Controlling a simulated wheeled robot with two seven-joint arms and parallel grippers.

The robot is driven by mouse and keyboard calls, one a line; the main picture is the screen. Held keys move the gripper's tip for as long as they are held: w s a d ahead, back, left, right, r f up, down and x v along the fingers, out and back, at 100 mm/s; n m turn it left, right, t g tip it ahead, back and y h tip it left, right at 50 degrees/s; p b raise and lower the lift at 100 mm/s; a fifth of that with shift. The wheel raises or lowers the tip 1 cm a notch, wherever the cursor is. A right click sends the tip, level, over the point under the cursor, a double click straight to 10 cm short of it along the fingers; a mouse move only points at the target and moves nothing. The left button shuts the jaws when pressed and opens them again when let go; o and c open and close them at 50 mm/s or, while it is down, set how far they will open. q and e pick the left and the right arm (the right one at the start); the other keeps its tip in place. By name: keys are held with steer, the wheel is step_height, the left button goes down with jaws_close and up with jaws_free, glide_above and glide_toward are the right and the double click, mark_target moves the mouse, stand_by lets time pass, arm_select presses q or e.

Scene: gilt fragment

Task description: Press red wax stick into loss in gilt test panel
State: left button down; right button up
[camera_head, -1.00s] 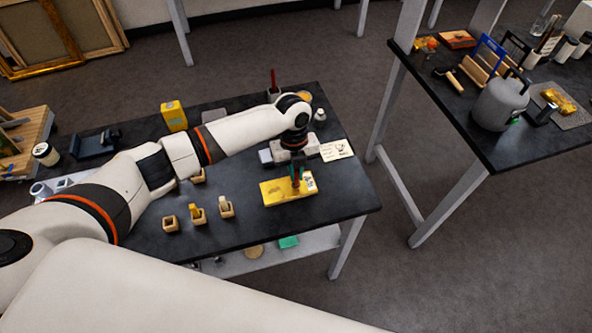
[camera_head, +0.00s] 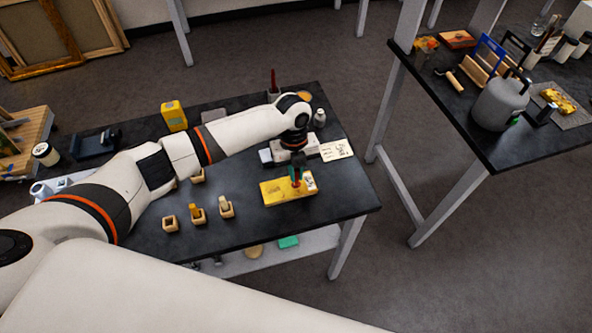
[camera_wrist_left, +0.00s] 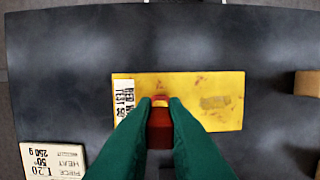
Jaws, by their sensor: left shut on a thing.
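The gilt test panel (camera_head: 273,198) lies flat on the dark table, yellow with a printed label at one end. In the left wrist view the panel (camera_wrist_left: 190,84) shows a dull brownish patch (camera_wrist_left: 215,102) on the side away from the label. My left gripper (camera_head: 296,177) is above the panel, its green fingers shut on the red wax stick (camera_head: 297,184). In the left wrist view the stick (camera_wrist_left: 160,122) stands between the fingers (camera_wrist_left: 160,135), over the label end, apart from the patch. I cannot tell whether its lower end touches the panel. My right gripper is not in view.
Small wooden holders, one looking empty (camera_head: 170,224) and two with pale sticks (camera_head: 197,215) (camera_head: 226,208), stand left of the panel. A printed card (camera_head: 337,150) lies behind it. A yellow can (camera_head: 173,115) stands at the back. The table's front right is clear.

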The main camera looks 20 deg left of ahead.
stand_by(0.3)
arm_select(q)
steer(key=shift+r+p, duration=2.3)
steer(key=shift+r, duration=0.25)
